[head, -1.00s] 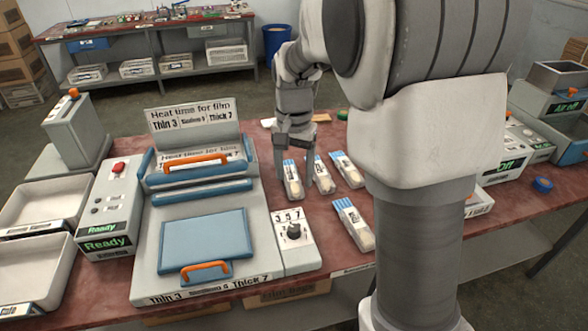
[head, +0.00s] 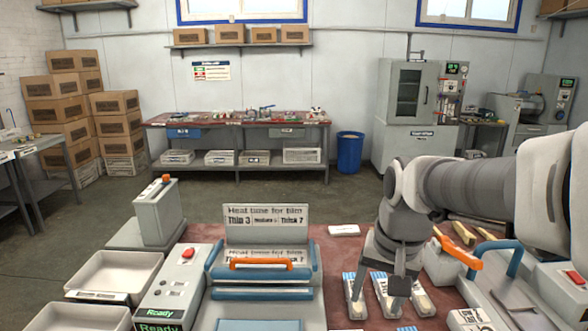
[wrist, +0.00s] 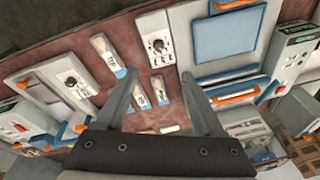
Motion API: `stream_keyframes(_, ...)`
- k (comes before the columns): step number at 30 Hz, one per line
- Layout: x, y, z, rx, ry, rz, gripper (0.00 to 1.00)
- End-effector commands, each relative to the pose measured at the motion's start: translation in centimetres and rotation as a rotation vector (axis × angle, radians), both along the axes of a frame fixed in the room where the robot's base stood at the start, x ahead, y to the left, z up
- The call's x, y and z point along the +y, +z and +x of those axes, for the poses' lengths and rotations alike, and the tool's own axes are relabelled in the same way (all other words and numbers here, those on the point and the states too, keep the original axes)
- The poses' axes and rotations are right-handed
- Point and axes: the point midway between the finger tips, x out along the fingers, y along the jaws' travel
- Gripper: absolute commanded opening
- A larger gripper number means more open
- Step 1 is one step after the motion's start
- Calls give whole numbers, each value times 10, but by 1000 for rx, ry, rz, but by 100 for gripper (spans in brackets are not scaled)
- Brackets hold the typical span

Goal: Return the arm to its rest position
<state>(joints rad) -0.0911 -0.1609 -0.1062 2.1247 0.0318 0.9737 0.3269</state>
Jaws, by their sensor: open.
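My gripper (head: 378,306) hangs fingers down over the red-brown bench in the head view, in front of the row of wrapped spoon packets. My arm reaches it from the right edge. In the wrist view, my gripper (wrist: 158,96) has its two fingers spread wide with nothing held between them. A left packet (head: 353,296), a middle packet (head: 385,284) and a right packet (head: 422,302) lie on the bench near the fingers. In the wrist view, packets show between and beyond the fingers. Whether a fingertip touches any packet cannot be told.
A heat sealer (head: 265,306) with an orange handle (head: 261,263) stands left of my gripper. A second machine with an orange lever (head: 457,252) stands close on the right. White trays (head: 115,272) lie at far left. Open floor lies behind the bench.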

Motion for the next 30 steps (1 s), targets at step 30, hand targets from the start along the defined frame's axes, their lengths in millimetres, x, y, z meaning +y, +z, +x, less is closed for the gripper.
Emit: stream_keyframes(30, 0, 29, -123, -292, 329, -162, 69)
